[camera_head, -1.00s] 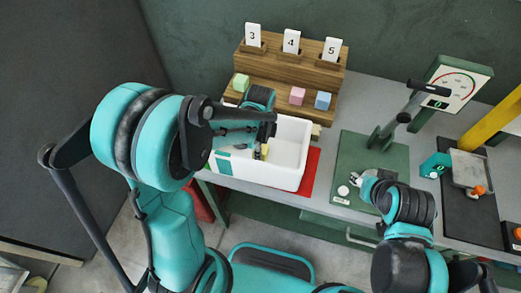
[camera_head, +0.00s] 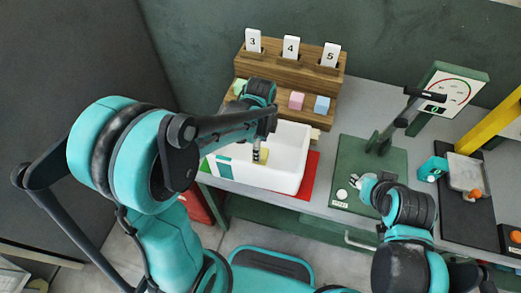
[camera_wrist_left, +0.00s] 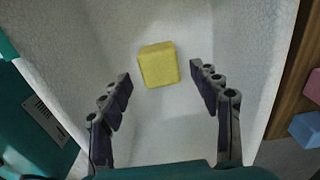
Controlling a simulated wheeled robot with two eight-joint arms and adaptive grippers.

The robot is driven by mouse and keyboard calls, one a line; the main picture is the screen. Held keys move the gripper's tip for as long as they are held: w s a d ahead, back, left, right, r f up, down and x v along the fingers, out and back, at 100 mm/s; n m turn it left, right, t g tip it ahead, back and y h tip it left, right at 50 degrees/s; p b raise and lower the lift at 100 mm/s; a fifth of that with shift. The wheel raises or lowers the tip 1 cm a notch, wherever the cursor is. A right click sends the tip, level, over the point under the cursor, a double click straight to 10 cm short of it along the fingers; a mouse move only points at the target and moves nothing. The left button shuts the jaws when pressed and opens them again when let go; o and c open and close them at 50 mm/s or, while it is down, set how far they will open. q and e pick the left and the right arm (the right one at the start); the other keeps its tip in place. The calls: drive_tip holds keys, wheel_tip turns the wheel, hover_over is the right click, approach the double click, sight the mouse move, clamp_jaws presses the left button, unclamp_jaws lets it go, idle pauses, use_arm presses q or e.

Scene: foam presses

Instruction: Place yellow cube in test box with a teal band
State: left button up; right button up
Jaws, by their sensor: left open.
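The yellow cube (camera_head: 263,156) is inside the white test box (camera_head: 291,180), which has a teal band (camera_head: 224,168) on its front left. In the left wrist view the yellow cube (camera_wrist_left: 158,64) lies on the floor of the white box (camera_wrist_left: 185,140). My left gripper (camera_head: 256,152) is inside the box, above the cube. In its wrist view, the left gripper's fingers (camera_wrist_left: 161,76) are spread with clear gaps on both sides of the cube. My right gripper (camera_head: 360,187) is over the green press base; its finger opening is too small to judge.

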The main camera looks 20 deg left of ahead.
use_arm(q)
wheel_tip(320, 180, up, 7)
drive_tip(key=p, duration=0.2)
drive_tip(key=s+a+r+n+t, duration=0.1)
drive_tip(key=s+r+n+t, duration=0.1)
drive_tip(key=n, duration=0.3)
drive_tip(key=s+a+r+n+t, duration=0.2)
drive_tip(key=s+n, duration=0.2)
drive_tip(key=n, duration=0.1)
drive_tip(key=s+a+r+n+t, duration=0.1)
drive_tip(key=s+r+n+t, duration=0.1)
drive_tip(key=n, duration=0.3)
drive_tip(key=shift+s+a+r+n, duration=0.15)
drive_tip(key=shift+s+n, duration=0.15)
drive_tip(key=shift+s, duration=0.4)
drive_tip(key=shift+s+a+n+t, duration=0.1)
drive_tip(key=shift+s+n+t, duration=0.2)
drive_tip(key=shift+n, duration=0.3)
drive_tip(key=shift+s+a+n+t, duration=0.15)
drive_tip(key=shift+n+t, duration=0.15)
drive_tip(key=shift+n, duration=0.3)
